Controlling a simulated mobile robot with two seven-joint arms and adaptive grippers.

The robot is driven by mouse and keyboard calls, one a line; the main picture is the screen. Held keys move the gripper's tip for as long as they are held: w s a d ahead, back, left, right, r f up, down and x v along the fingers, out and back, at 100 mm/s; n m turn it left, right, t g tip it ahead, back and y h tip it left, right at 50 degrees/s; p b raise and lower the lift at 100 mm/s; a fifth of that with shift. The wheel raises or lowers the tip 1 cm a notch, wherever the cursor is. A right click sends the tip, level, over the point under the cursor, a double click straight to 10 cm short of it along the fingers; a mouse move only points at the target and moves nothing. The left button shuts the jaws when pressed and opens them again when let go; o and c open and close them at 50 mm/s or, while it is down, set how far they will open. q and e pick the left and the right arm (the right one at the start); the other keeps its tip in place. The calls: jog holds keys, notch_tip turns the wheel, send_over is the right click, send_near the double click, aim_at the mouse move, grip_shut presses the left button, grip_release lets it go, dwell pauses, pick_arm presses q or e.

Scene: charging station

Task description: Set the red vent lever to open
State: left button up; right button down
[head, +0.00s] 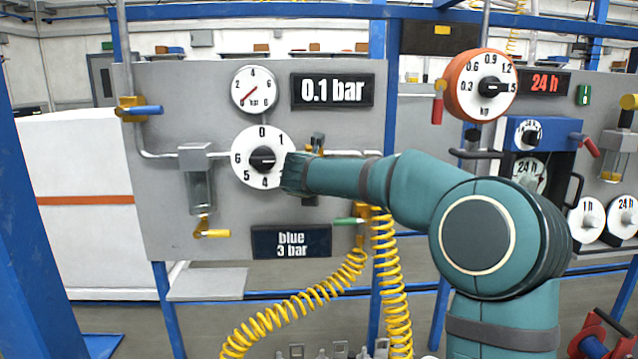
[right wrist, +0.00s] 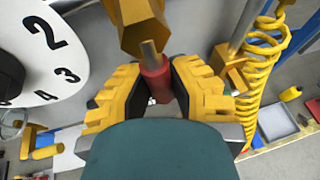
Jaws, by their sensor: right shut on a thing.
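The red vent lever (right wrist: 155,78) shows in the right wrist view. It sticks out on a short grey stem from a brass valve body (right wrist: 143,25). My right gripper (right wrist: 156,92) has its two yellow-padded fingers closed on either side of it. In the head view, my teal right arm reaches in from the right to the panel, just right of the white dial (head: 248,143). There the wrist hides the red lever and most of the gripper, so I cannot tell the lever's angle on the panel. My left gripper is not in view.
The display (head: 332,90) reads 0.1 bar and the lower sign (head: 291,242) reads blue 3 bar. A blue lever (head: 146,110), a yellow lever (head: 217,234) and a green lever (head: 347,221) are nearby. A yellow coiled hose (head: 391,285) hangs below the arm.

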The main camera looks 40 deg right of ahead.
dwell(0.5)
jog(key=c, duration=0.9)
grip_release()
jog(key=shift+w+a, duration=0.1)
jog(key=shift+o, duration=0.2)
jog(key=v, duration=1.2)
